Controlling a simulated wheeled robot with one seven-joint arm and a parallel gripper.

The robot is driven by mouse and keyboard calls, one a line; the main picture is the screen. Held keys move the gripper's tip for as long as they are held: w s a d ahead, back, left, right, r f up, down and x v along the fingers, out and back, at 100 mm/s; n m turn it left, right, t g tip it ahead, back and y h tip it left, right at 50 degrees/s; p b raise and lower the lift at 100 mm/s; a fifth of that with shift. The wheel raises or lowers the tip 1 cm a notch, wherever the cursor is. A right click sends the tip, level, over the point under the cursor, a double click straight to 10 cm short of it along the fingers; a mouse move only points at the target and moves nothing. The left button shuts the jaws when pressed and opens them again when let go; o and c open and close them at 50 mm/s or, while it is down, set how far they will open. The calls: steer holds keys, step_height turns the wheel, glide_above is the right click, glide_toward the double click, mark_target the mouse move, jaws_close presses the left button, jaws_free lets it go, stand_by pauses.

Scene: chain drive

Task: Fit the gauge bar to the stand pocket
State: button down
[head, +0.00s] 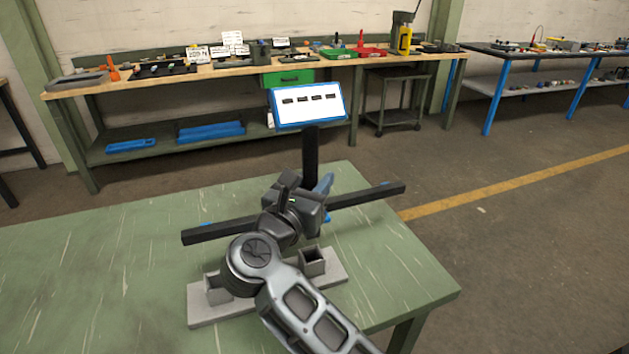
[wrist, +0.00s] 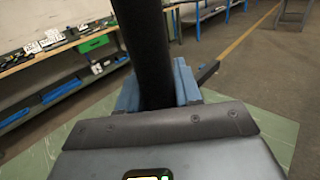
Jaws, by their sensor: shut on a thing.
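My gripper (head: 322,190) is over the green table, with its blue fingers shut on an upright black bar (head: 311,152), which I take as the gauge bar. In the wrist view the bar (wrist: 146,50) rises between the blue fingers and leaves the top of the picture. Its lower end is hidden by my gripper. A grey stand (head: 240,308) lies on the table below and nearer, with a square open pocket (head: 312,262) at its right and another upright block (head: 218,290) at its left, partly behind my arm.
A long black bar (head: 370,194) runs sideways behind my gripper; whether it joins the upright bar cannot be told. A blue-framed panel (head: 308,105) shows at the upright bar's top; its support is unclear. The green table (head: 100,275) is clear at left. A workbench (head: 220,70) stands behind.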

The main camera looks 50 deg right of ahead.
mark_target(306, 238)
steer(key=shift+f+b, duration=1.85)
steer(key=shift+f, duration=0.4)
steer(key=shift+f+b, duration=3.05)
steer(key=shift+b, duration=0.05)
stand_by(1.3)
steer(key=c, duration=0.7)
jaws_free()
steer(key=shift+f, duration=0.2)
steer(key=shift+s+a+b, duration=0.2)
steer(key=shift+s+a, duration=0.05)
steer(key=shift+a, duration=1.05)
steer(key=shift+s+a+b, duration=0.15)
steer(key=shift+s+a, duration=0.1)
steer(key=shift+a, duration=1)
steer(key=shift+s+a+b, duration=0.2)
steer(key=shift+s+a, duration=0.05)
steer(key=shift+a, duration=1.05)
